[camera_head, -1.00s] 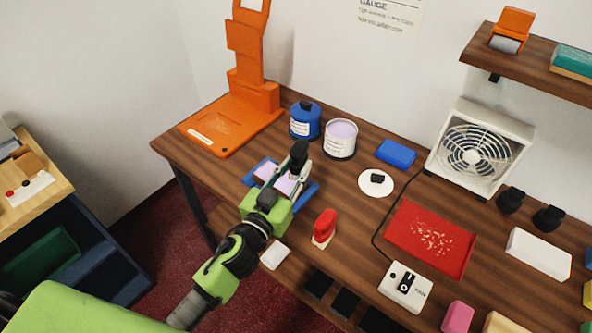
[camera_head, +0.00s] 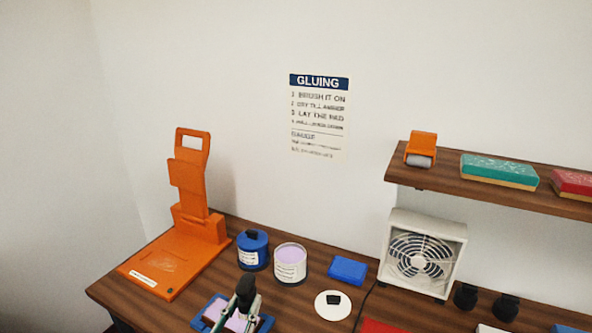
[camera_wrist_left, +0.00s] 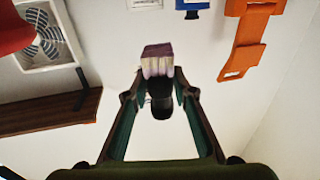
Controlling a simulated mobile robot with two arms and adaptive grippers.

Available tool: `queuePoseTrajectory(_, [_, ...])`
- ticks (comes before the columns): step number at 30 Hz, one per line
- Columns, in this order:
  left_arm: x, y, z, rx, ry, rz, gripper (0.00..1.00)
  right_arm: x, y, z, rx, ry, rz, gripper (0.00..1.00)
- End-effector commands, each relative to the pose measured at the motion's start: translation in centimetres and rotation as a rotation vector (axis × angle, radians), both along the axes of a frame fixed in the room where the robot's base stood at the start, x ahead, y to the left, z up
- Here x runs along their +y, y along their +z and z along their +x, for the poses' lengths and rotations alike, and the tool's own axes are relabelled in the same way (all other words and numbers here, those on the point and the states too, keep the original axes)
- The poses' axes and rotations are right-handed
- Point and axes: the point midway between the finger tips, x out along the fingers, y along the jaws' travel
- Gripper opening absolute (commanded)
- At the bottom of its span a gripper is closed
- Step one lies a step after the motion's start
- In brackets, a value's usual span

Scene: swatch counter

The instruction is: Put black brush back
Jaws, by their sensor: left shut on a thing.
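My left gripper (camera_head: 245,301) is above the blue tray (camera_head: 267,324) with lilac pieces at the front of the counter. In the left wrist view (camera_wrist_left: 160,98) its fingers are shut on the black brush (camera_wrist_left: 161,108), whose pale bristles have a dark lilac end. The black brush also shows as a dark handle between the fingers in the head view (camera_head: 246,286). An open tin of lilac glue (camera_head: 290,264) and a blue jar (camera_head: 252,251) with a black top stand behind the gripper. My right gripper is not in view.
A white lid (camera_head: 322,309) with a black knob and a blue block (camera_head: 347,270) lie right of the tin. A white fan (camera_head: 423,255) stands farther right, under a wooden shelf (camera_head: 445,184). A tall orange stand (camera_head: 190,225) is at the left.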

Motion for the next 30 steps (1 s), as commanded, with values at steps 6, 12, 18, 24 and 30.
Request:
queuePoseTrajectory(6, [1.4, 2.9, -4.9, -0.004, 0.068, -0.01, 0.04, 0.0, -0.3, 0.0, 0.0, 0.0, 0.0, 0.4])
queuePoseTrajectory(12, [3.4, 5.8, -8.9, -0.002, 0.138, -0.005, 0.04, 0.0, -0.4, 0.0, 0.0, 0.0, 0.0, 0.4])
queuePoseTrajectory(18, [4.5, 7.4, -10.7, 0.001, 0.173, 0.002, 0.04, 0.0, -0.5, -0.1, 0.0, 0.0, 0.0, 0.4])
queuePoseTrajectory(24, [4.7, 7.5, -11.0, 0.0, 0.179, 0.0, 0.04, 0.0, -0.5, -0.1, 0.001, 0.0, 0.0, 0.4])
queuePoseTrajectory(30, [4.7, 7.5, -10.9, -0.003, 0.178, 0.0, 0.04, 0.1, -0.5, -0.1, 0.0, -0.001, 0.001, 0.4])
